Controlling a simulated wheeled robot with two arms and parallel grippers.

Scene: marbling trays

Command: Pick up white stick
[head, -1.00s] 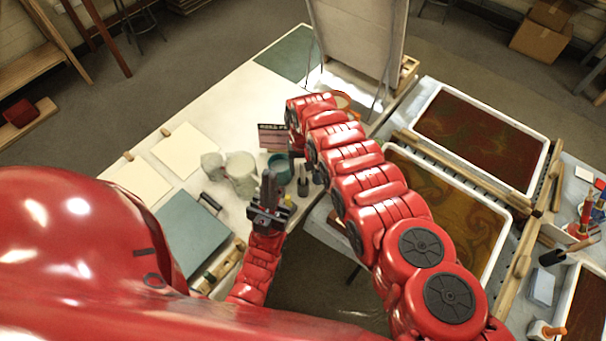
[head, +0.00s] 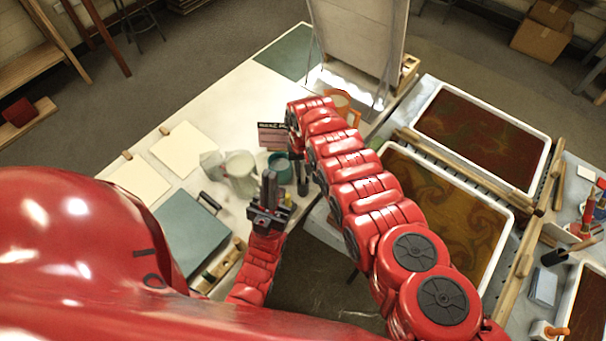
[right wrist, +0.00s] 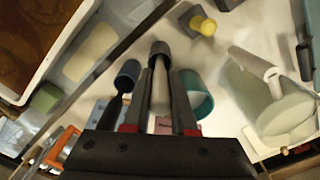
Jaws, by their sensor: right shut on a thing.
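The white stick (right wrist: 160,92) shows in the right wrist view between the fingers of my right gripper (right wrist: 163,98). A dark cylindrical end (right wrist: 160,50) sits beyond its pale shaft. My right gripper is shut on the stick. In the head view my right gripper (head: 297,162) is at the end of the red arm, over the table near the teal cup (head: 279,170), and the stick in it is hard to make out. My left gripper (head: 269,190) points up at the table's near edge, its fingers together, with nothing visible between them.
A pale pitcher (head: 241,174) stands left of the teal cup, with a blue-grey slab (head: 188,235) nearer me. A dark-headed tool (right wrist: 125,78) stands close beside my right gripper. Marbling trays (head: 510,205) lie to the right.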

